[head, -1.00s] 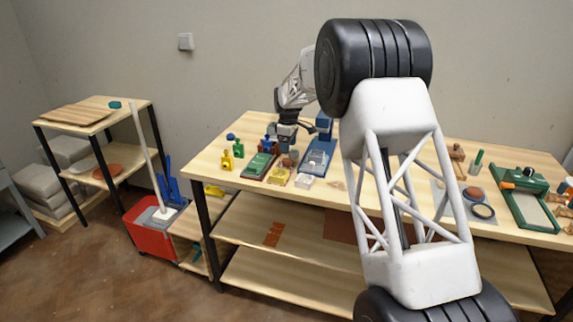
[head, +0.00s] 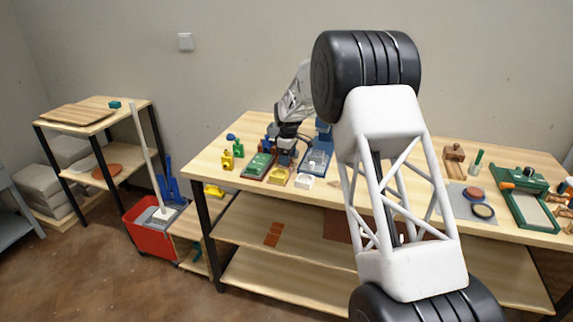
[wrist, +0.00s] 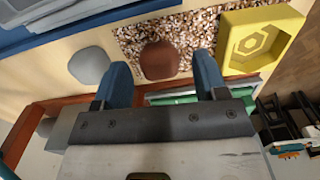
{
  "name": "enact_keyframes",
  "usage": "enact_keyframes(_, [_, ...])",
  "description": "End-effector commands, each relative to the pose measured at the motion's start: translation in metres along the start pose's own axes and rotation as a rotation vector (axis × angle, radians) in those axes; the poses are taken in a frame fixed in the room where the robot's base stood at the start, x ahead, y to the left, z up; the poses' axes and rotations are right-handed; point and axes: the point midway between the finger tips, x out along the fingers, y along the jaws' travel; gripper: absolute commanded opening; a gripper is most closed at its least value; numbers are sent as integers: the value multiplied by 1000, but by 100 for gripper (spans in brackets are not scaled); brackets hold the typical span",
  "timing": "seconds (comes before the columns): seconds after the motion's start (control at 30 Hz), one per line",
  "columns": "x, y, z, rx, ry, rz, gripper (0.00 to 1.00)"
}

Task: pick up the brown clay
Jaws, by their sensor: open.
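The brown clay (wrist: 160,60) is a rounded lump in the wrist view, on a speckled brown-and-white patch (wrist: 196,24). My gripper (wrist: 162,66) is open, its two blue fingers pointing toward the clay. The clay shows in the gap between the fingertips, and I see no contact. In the head view my gripper (head: 286,156) is low over the left part of the table, and it hides most of the clay there.
In the wrist view a grey lump (wrist: 89,65) lies left of the clay and a yellow mould (wrist: 261,37) right of it. A blue tray (wrist: 75,20) lies beyond. In the head view a green tray (head: 258,164) and small yellow and green items stand left of my gripper.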

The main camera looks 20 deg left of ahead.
Motion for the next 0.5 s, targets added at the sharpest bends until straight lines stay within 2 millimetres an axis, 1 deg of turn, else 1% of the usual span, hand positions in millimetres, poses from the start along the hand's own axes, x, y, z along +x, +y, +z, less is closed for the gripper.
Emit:
enact_keyframes(0.03, [5, 0, 0, 0, -1, -1, 66])
enact_keyframes(0.13, [11, 0, 0, 0, 0, 0, 66])
enact_keyframes(0.5, [12, 0, 0, 0, 0, 0, 66])
